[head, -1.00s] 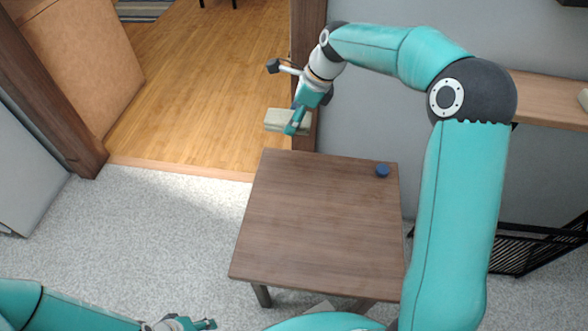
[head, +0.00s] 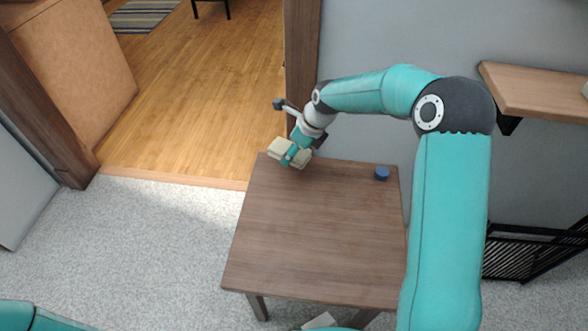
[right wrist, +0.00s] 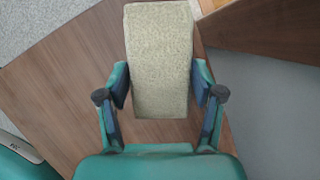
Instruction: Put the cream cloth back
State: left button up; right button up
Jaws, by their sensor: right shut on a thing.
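The cream cloth (head: 277,146) is a folded, block-like pad at the far left corner of the brown table. My right gripper (head: 292,158) is shut on it. In the right wrist view the cloth (right wrist: 160,55) sits between the two fingers of the gripper (right wrist: 160,88), with the table top below it. I cannot tell whether the cloth touches the table. My left gripper is out of view; only part of my left arm shows at the bottom left of the head view.
The brown table (head: 310,235) is mostly bare, with a small dark blue round object (head: 382,173) near its far right corner. A wooden wall shelf (head: 535,92) and a black rack (head: 530,250) are at the right. A doorway with wooden floor (head: 200,100) lies behind.

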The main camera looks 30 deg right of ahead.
aim_at(290, 171)
notch_tip(290, 171, down, 6)
jog(key=shift+f+b, duration=0.25)
jog(key=shift+b, duration=0.65)
jog(key=o, duration=1.1)
jog(key=shift+r, duration=0.1)
jog(key=p+v, duration=0.3)
jog(key=v, duration=0.9)
jog(key=shift+s, duration=0.1)
